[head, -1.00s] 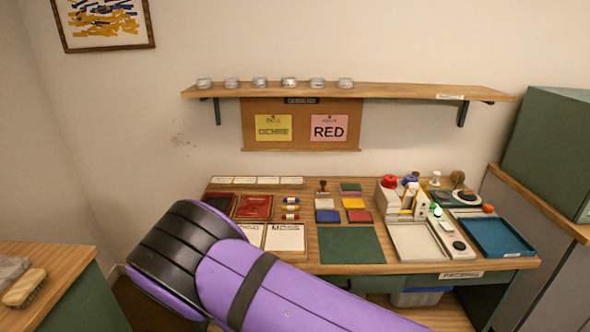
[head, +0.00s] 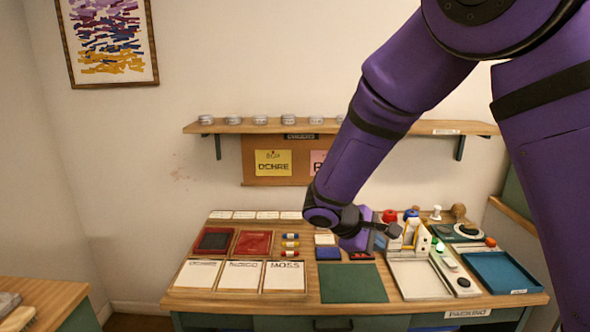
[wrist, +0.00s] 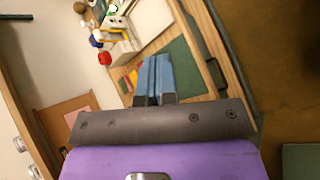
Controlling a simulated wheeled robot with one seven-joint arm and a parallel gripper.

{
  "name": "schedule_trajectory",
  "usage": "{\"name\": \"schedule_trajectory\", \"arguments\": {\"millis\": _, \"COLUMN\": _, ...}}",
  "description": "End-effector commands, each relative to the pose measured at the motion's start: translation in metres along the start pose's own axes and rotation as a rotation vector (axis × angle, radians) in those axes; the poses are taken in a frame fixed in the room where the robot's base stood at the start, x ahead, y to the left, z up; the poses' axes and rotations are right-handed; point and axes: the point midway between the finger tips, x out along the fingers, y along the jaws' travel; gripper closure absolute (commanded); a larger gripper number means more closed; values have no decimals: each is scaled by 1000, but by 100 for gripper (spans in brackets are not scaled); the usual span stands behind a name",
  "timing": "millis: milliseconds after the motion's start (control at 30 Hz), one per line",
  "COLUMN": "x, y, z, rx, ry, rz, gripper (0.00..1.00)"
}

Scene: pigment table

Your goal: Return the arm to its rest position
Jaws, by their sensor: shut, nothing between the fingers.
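My gripper (wrist: 154,62) shows in the wrist view with its two blue fingers side by side, shut and empty. In the head view my purple arm comes down from the upper right. Its end is over the middle of the wooden table (head: 235,303), and its fingertips are hard to make out there. In the wrist view the fingers reach towards the green mat (wrist: 182,60) and the table's edge. I cannot tell their height above the table. My arm hides part of the pink card and the shelf.
The green mat (head: 352,284) lies at the table's front middle. Framed panels, including a red one (head: 252,243), lie left. A white device (head: 412,238), bottles and a blue tray (head: 500,270) stand right. A shelf (head: 250,127) with several jars runs along the wall.

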Motion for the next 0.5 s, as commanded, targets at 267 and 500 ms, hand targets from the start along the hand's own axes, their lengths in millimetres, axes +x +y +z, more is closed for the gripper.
{"name": "schedule_trajectory", "arguments": {"millis": 267, "x": -14, "y": 19, "z": 86, "rx": 233, "ry": 82, "rz": -199, "gripper": 100}}
{"name": "schedule_trajectory", "arguments": {"millis": 500, "x": -29, "y": 20, "z": 154, "rx": 427, "ry": 167, "rz": -342, "gripper": 100}}
